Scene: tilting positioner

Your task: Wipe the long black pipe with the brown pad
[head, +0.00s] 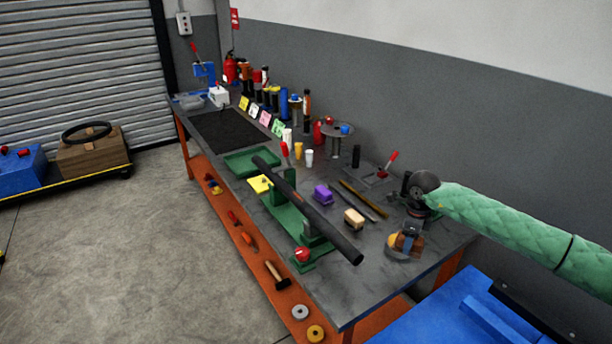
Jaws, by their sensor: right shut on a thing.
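The long black pipe (318,218) lies slanted across a green stand (285,212) on the workbench, its near end sticking out toward the bench front. My right gripper (410,236) comes in from the right and is shut on the brown pad (404,244). The gripper and pad are low over the bench's near right part, to the right of the pipe's near end and apart from it. I cannot tell whether the pad touches the bench. A round yellowish thing shows beside the pad, partly hidden. My left gripper is not in view.
A tan block (354,218) and a purple block (322,194) lie on the bench between pipe and gripper, near thin rods (362,197). A red knob (302,254) is on the stand's near end. Bottles (283,103) line the wall. The bench's near corner is clear.

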